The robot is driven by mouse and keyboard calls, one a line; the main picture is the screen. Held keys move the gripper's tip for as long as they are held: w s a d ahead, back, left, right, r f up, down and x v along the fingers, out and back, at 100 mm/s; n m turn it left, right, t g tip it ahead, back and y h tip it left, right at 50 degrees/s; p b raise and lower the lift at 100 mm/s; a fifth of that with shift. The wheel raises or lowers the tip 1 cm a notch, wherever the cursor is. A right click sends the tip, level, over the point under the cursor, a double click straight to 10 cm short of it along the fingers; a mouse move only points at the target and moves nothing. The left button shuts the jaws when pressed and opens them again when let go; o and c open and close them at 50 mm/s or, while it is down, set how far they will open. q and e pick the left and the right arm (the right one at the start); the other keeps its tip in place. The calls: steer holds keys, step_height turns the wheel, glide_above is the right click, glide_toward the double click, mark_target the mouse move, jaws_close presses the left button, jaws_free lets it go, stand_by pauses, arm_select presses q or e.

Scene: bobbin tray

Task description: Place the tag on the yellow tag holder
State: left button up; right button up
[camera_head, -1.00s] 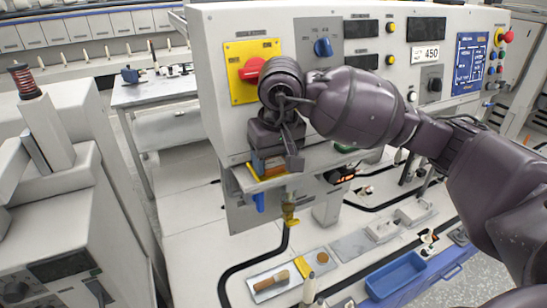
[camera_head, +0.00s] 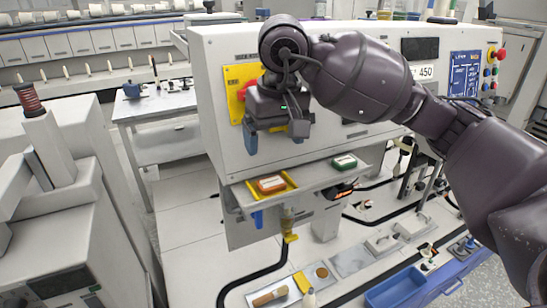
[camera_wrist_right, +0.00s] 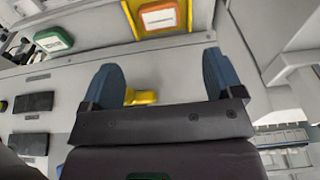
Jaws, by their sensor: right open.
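The orange tag (camera_head: 271,185) with a pale label face lies in the yellow tag holder (camera_head: 291,177) on the small grey shelf at the machine's front. In the right wrist view, the orange tag (camera_wrist_right: 158,18) shows inside the yellow holder's frame (camera_wrist_right: 187,14) at the top edge. My right gripper (camera_head: 276,136) is above the holder, apart from the tag. In the wrist view its two blue fingers (camera_wrist_right: 162,77) are wide apart with nothing held between them. My left gripper is out of view.
A green tag (camera_head: 344,162) lies on the same shelf (camera_head: 312,177) to the right. The machine panel (camera_head: 220,110) stands close behind my gripper. A yellow fitting (camera_head: 290,237) hangs below the shelf. A blue tray (camera_head: 395,287) sits at the lower right.

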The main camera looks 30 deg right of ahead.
steer(key=shift+s+r, duration=0.15)
steer(key=shift+r, duration=0.7)
steer(key=shift+s+r, duration=0.15)
steer(key=shift+r, duration=0.7)
